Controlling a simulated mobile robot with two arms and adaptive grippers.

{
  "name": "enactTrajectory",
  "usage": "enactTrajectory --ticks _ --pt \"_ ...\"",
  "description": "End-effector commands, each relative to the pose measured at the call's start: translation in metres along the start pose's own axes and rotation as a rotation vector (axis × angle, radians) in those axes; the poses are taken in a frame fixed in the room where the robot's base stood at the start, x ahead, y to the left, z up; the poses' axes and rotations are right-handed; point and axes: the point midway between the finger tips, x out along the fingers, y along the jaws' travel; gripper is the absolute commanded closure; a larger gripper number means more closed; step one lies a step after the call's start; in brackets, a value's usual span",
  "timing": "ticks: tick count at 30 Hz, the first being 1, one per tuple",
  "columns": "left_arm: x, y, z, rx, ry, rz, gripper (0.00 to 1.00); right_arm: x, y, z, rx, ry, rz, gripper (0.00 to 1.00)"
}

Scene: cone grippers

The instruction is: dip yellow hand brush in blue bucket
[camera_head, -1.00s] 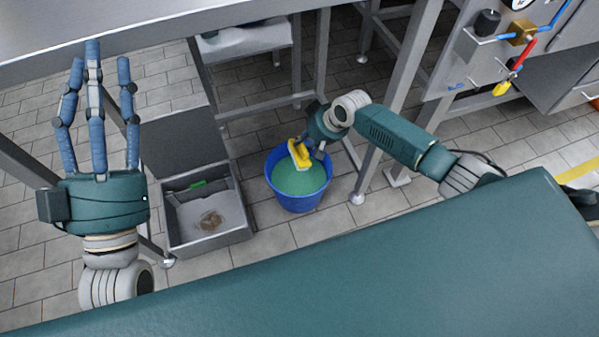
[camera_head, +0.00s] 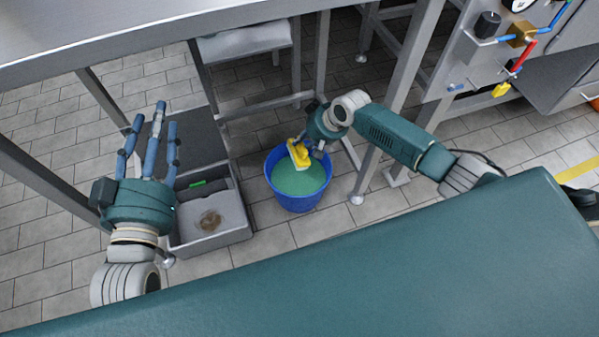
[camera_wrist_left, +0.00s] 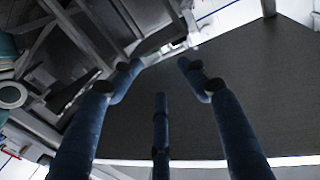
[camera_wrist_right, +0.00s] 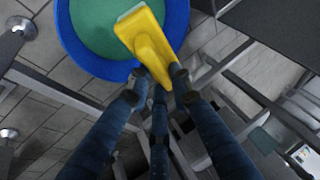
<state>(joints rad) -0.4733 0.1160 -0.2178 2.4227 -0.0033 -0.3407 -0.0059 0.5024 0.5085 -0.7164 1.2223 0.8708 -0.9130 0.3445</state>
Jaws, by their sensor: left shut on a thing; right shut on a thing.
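The blue bucket (camera_head: 273,185) stands on the tiled floor with green liquid (camera_head: 298,178) inside. My right gripper (camera_head: 318,146) is shut on the yellow hand brush (camera_head: 299,152) at the bucket's far rim. In the right wrist view the fingers (camera_wrist_right: 160,85) close around the handle, and the brush (camera_wrist_right: 145,38) overlaps the green liquid. I cannot tell whether its underside touches the liquid. My left gripper (camera_head: 149,132) is away from the bucket, its fingers spread beside a grey box. In the left wrist view its fingertips (camera_wrist_left: 160,75) show no clear object between them.
The grey box (camera_head: 212,240) with a raised dark lid (camera_head: 190,140) stands left of the bucket; a brown item (camera_head: 209,220) lies in it. Metal table legs (camera_head: 322,65) rise behind the bucket. A valve panel (camera_head: 480,50) is at the upper right.

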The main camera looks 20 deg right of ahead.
Motion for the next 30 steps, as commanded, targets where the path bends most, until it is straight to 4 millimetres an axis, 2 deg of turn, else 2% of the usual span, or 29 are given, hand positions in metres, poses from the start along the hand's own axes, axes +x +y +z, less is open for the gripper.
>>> enactTrajectory --ticks 1,3,17,30 --pt "-0.001 -0.002 -0.008 0.000 0.011 -0.003 0.60 0.000 0.002 0.001 0.001 -0.002 0.004 1.00" --pt "-0.001 -0.003 -0.004 -0.001 -0.013 -0.006 0.60 -0.001 0.002 0.001 0.001 -0.003 0.004 1.00" --pt "-0.010 -0.010 0.038 -0.005 -0.208 -0.021 0.60 -0.008 -0.001 -0.002 0.001 -0.002 0.004 1.00" --pt "-0.029 -0.015 0.079 -0.006 -0.399 -0.032 0.60 -0.014 -0.003 -0.005 0.002 -0.002 0.004 1.00"
